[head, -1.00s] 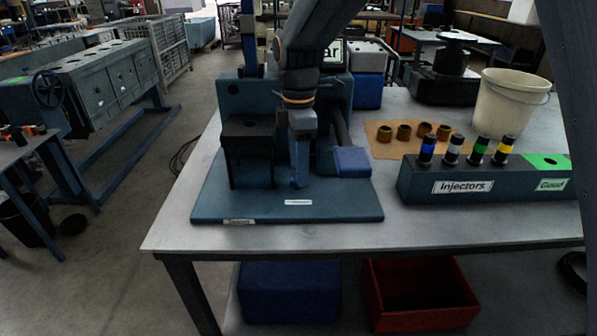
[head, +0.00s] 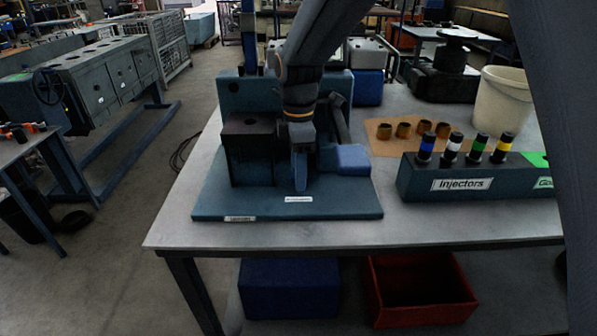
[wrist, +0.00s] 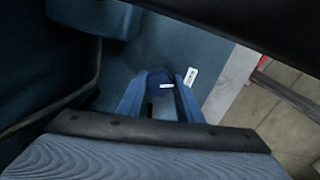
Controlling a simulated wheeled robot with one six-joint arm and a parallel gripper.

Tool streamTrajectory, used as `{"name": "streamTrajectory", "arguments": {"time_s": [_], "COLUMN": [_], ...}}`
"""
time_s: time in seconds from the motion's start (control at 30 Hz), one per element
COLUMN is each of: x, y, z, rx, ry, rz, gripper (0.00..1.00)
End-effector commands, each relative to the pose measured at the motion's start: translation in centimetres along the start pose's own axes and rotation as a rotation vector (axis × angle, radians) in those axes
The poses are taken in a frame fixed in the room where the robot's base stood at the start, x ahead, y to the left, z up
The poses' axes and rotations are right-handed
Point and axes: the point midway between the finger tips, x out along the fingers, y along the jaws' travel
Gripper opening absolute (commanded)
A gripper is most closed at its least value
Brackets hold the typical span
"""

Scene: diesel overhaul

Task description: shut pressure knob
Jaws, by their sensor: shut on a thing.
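The pressure knob (wrist: 160,78) is a small dark blue round cap with a white mark, seen in the wrist view between my fingertips. My gripper (wrist: 162,86) is shut on it, one finger on each side. In the head view my gripper (head: 301,183) points down at the blue test stand (head: 255,206), just above its base plate, and hides the knob there. A small white label (wrist: 190,76) lies beside the knob on the plate.
A dark block (head: 249,142) stands left of my gripper and a blue box (head: 351,158) close to its right. The injector rack (head: 420,183) and several brass rings (head: 403,130) are further right. The table's front strip (head: 350,233) is clear.

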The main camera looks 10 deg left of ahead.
Motion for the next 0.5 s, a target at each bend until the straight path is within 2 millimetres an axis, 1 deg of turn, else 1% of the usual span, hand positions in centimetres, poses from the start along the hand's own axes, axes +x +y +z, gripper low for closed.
{"name": "streamTrajectory", "arguments": {"time_s": [0.3,0.5], "x": [-0.19,-0.08], "y": [-0.08,-0.04], "z": [-0.03,-0.03], "rx": [0.277,0.365], "ry": [0.0,0.0], "rz": [-0.001,-0.001], "gripper": [0.1,0.1]}}
